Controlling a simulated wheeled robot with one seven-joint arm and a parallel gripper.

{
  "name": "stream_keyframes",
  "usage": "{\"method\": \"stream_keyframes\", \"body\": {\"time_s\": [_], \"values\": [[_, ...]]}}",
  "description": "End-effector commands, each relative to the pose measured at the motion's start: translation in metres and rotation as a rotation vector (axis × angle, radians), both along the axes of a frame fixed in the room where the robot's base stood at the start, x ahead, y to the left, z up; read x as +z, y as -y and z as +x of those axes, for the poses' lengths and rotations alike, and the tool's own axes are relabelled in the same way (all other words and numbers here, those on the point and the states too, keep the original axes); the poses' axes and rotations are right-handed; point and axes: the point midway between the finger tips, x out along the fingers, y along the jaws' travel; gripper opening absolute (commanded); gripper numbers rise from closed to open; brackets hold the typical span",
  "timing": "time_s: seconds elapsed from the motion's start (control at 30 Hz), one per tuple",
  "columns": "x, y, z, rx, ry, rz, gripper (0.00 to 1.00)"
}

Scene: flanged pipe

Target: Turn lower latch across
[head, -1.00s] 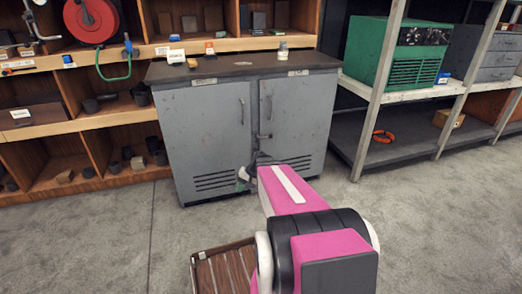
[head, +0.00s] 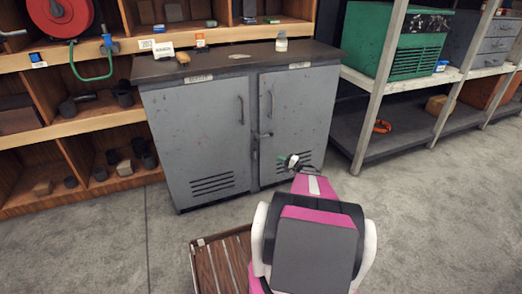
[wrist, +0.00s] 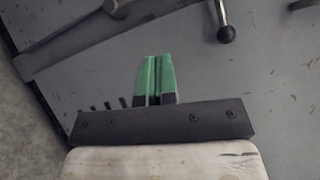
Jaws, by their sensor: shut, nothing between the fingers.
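The grey two-door cabinet (head: 205,140) stands ahead. A latch (head: 263,135) shows at the seam between its doors in the head view. In the wrist view a dark lever with a ball knob (wrist: 226,33) hangs at the upper right, in front of the grey door; I cannot tell which latch it belongs to. My gripper (head: 288,160) is in front of the lower right door, right of the seam. Its green fingers (wrist: 156,80) are shut together and empty, apart from the knob.
A dark strip (wrist: 65,48) crosses the upper left of the wrist view. A slatted brown wooden crate (head: 205,262) is at the lower left, beside my arm. A metal shelf rack (head: 372,95) stands at the right. Open grey floor (head: 440,220) lies to the right.

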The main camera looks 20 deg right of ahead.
Motion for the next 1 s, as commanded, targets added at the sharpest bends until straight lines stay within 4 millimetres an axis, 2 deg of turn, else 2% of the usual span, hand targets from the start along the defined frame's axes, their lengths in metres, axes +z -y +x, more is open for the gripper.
{"method": "stream_keyframes", "body": {"time_s": [0.13, 0.43, 0.57, 0.67, 1.0], "values": [[-0.003, 0.01, 0.0, -0.023, 0.014, 0.016, 0.0], [-0.002, 0.009, 0.0, -0.022, 0.013, 0.015, 0.0], [-0.002, 0.005, 0.006, -0.021, 0.014, 0.015, 0.0], [0.0, -0.002, 0.016, -0.02, 0.014, 0.014, 0.0], [0.006, -0.038, 0.067, -0.02, 0.013, 0.014, 0.0]]}}
